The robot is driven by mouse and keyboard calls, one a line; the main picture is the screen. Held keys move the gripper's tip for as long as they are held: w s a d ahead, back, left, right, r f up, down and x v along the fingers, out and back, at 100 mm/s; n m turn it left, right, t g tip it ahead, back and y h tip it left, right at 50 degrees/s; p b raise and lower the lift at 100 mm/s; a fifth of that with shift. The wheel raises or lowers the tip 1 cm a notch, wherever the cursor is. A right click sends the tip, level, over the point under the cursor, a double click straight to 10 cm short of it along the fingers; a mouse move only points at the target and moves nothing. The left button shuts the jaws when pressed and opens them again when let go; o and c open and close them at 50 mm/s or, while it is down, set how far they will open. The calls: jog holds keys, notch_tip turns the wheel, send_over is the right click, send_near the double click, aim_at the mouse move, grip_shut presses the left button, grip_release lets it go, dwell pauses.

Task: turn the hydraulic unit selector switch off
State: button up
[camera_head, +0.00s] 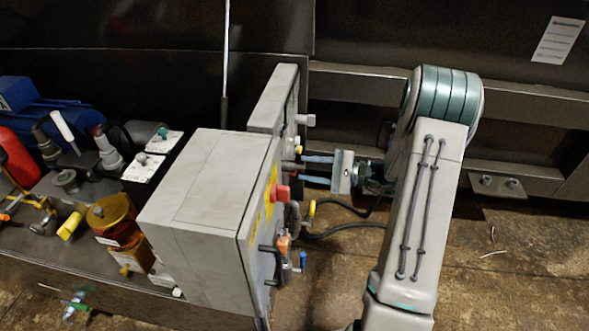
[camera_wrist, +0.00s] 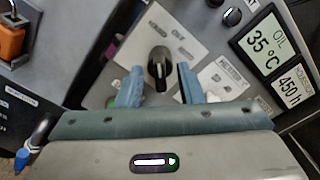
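The black selector switch (camera_wrist: 159,68) sits on a light label plate on the grey control panel in the wrist view. Its printed words are too blurred to read surely. My gripper (camera_wrist: 157,82) is open, its two blue fingers on either side of the switch with gaps between. I cannot tell how far the fingertips are from the panel. In the head view my gripper (camera_head: 304,170) points left at the side of the rear grey box (camera_head: 270,105); the switch is not clearly made out there.
A display (camera_wrist: 262,42) reading oil 35 °C sits right of the switch, with a second label plate (camera_wrist: 222,80) nearby. An orange lock (camera_wrist: 10,40) is at the left. The nearer grey cabinet (camera_head: 205,185) carries a red knob (camera_head: 279,192) close to my gripper. Cables lie on the floor.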

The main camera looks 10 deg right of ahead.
aim_at(294, 167)
jog(key=shift+x, duration=2.2)
jog(key=shift+c, duration=0.3)
jog(key=c, duration=0.5)
jog(key=shift+c, duration=0.2)
